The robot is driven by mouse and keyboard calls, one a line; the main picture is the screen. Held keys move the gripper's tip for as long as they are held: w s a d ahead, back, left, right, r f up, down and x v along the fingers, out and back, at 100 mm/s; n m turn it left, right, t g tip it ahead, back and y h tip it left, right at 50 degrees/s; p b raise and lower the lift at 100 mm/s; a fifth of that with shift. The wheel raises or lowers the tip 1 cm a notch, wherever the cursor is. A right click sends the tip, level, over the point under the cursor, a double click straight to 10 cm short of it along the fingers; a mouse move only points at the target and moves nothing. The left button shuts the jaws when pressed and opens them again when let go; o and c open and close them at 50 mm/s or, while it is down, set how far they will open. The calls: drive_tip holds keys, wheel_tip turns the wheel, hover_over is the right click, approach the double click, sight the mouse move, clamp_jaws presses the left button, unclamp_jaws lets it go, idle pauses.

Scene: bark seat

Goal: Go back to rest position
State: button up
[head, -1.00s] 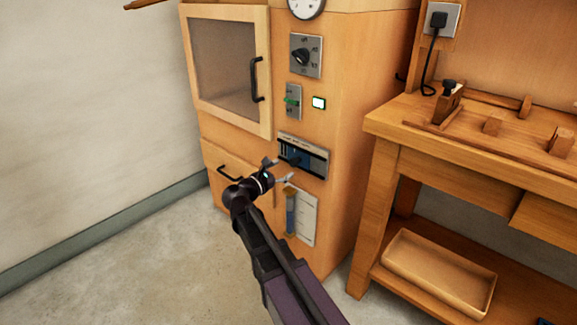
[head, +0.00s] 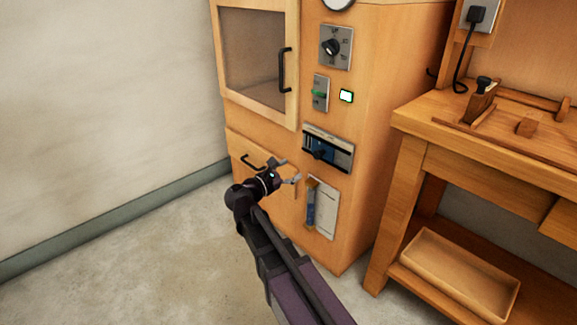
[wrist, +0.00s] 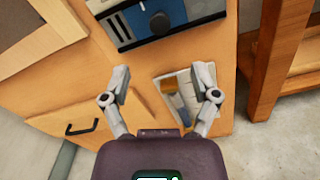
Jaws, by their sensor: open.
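My gripper (head: 289,171) is in front of the lower part of a wooden cabinet (head: 374,120), below a blue-faced slider panel (head: 335,151). In the wrist view my gripper (wrist: 164,82) has its two fingers spread apart with nothing between them. The slider panel (wrist: 150,16) with its dark knob (wrist: 160,23) lies just beyond the fingertips, apart from them. A brush (wrist: 176,101) on a pale card (wrist: 162,86) shows behind and between the fingers, on the cabinet front.
The cabinet has a glazed door with a black handle (head: 283,70), a rotary switch (head: 331,47), a green-lit toggle (head: 320,94) and a lower drawer handle (head: 252,162). A workbench (head: 480,150) with a wooden tray (head: 460,278) stands at right. Floor (head: 130,270) at left is clear.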

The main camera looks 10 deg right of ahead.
drive_tip(key=s+d+f+m+g+y+p, duration=0.75)
drive_tip(key=s+d+m, duration=0.3)
drive_tip(key=m, duration=0.35)
drive_tip(key=s+a+r+m+g+y+p, duration=0.2)
drive_tip(key=s+a+m+g+y+p, duration=0.1)
drive_tip(key=s+m+y+p, duration=0.4)
wheel_tip(320, 180, up, 37)
drive_tip(key=s+p, duration=0.1)
drive_tip(key=p, duration=3.5)
drive_tip(key=shift+a+r+m, duration=0.2)
drive_tip(key=shift+m, duration=0.1)
drive_tip(key=shift+s, duration=0.1)
